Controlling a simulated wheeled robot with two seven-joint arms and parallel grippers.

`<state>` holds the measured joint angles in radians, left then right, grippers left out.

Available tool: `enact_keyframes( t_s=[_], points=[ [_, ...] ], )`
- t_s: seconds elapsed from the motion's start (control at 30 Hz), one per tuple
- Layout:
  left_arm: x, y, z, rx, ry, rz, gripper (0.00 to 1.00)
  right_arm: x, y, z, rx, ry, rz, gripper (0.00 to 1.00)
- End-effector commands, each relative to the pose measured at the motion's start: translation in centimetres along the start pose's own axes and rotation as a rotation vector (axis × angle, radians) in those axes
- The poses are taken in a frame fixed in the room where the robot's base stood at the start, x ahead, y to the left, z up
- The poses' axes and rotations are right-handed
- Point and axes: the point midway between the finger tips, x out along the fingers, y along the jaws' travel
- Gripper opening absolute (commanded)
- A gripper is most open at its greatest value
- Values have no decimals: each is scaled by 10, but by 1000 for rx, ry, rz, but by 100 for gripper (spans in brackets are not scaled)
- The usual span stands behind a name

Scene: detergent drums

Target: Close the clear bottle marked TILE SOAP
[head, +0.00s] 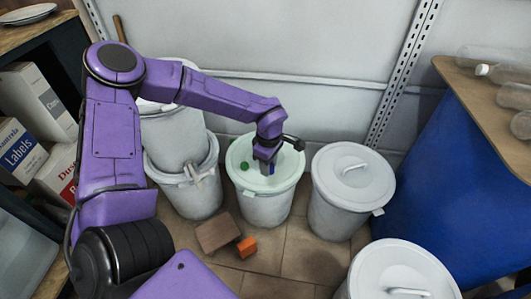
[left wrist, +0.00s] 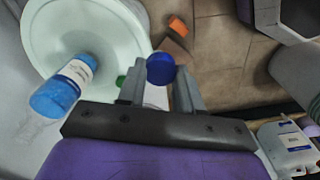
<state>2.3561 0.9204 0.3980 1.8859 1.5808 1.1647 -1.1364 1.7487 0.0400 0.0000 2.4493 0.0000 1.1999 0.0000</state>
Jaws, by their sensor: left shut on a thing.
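My left gripper (head: 264,167) reaches down over the pale green top of the middle white drum (head: 268,207). In the left wrist view the left gripper (left wrist: 160,92) is shut on a round blue cap (left wrist: 161,68) between its fingertips. A bottle with blue contents and a white label (left wrist: 62,88) shows left of the gripper, over the pale drum top, apart from the cap. Its label is too blurred to read, and I cannot make out the bottle in the head view. A small green cap (head: 245,165) lies near the gripper. My right gripper is not in view.
A lidded white drum (head: 352,190) stands to the right, another (head: 400,275) in front, and stacked drums (head: 172,140) to the left. A brown block (head: 217,232) and an orange block (head: 246,247) lie on the tiled floor. Clear bottles (head: 495,57) lie on the right table.

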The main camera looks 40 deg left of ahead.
Motion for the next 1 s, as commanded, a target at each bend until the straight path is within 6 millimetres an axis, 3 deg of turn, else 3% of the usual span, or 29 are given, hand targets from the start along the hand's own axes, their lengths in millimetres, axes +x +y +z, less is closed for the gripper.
enact_keyframes(
  t_s=[0.03, 0.1, 0.4, 0.5, 0.6, 0.7, 1.0],
  points=[
    [-48, 2, 8, 90, 0, 4, 7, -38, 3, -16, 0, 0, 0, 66],
    [-92, 4, 21, 261, 1, 7, 7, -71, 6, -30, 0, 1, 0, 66],
    [-275, 2, 85, 1080, 5, 6, 7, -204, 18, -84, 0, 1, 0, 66],
    [-325, -2, 105, 1333, 3, 4, 7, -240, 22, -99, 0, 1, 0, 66],
    [-359, -6, 120, 1531, 1, 1, 7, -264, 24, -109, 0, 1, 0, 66],
    [-377, -9, 129, 1659, -2, -1, 7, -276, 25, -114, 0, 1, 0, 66],
    [-379, -11, 134, 1730, -3, -2, 7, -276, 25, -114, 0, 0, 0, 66]
  ],
)
